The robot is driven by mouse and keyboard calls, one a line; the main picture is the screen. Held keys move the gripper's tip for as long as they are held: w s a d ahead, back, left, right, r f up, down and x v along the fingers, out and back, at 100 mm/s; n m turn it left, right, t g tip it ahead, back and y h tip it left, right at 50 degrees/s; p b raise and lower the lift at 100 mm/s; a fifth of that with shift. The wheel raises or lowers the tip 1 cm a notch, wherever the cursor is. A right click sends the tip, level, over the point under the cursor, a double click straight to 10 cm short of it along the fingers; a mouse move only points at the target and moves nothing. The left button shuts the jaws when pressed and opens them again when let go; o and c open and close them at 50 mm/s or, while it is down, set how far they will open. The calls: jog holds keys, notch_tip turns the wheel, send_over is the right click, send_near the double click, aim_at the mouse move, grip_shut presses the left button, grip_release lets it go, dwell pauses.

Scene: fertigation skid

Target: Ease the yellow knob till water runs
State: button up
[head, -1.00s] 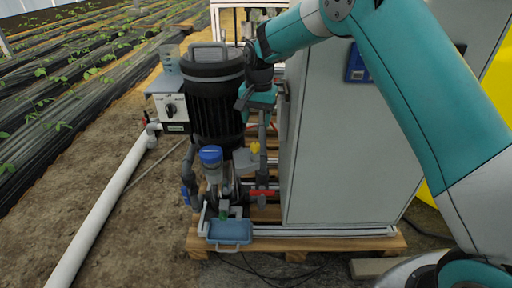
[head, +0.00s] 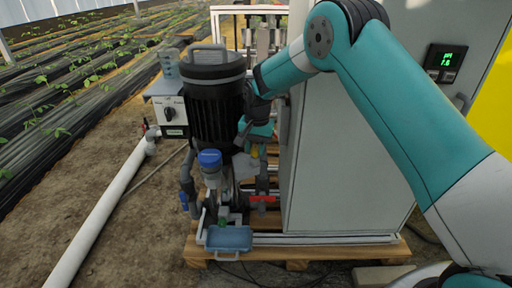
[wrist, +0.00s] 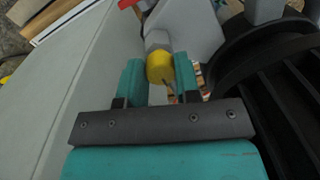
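The small yellow knob (head: 254,153) sits on the pipework right of the black pump, just below my gripper (head: 247,138). In the wrist view the yellow knob (wrist: 160,68) is on a grey fitting, lined up in the gap between the two teal fingertips of my gripper (wrist: 160,70). The fingers are apart, one on each side of the knob. I cannot tell whether either finger touches it. A blue tray (head: 229,239) lies at the skid's front, below a small green part (head: 222,221). I see no running water.
The black pump (head: 213,112) stands close left of my gripper. The grey cabinet (head: 345,165) stands close on its right. A red handle (head: 262,198) is lower down. A control box (head: 170,108) is at left.

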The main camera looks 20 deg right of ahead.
jog(key=c, duration=0.3)
jog(key=shift+p, duration=0.3)
jog(key=n+p, duration=0.2)
jog(key=shift+r+n+p, duration=0.2)
jog(key=shift+n+p, duration=0.15)
jog(key=shift+n, duration=0.05)
jog(key=n+p, duration=0.3)
jog(key=n, duration=0.2)
jog(key=shift+f+n+g+p, duration=0.1)
jog(key=shift+n+g+p, duration=0.2)
jog(key=n+p, duration=0.2)
jog(key=n, duration=0.3)
jog(key=shift+w, duration=0.1)
jog(key=n+p, duration=0.1)
jog(key=n, duration=0.4)
jog(key=shift+f, duration=0.1)
jog(key=shift+n, duration=0.3)
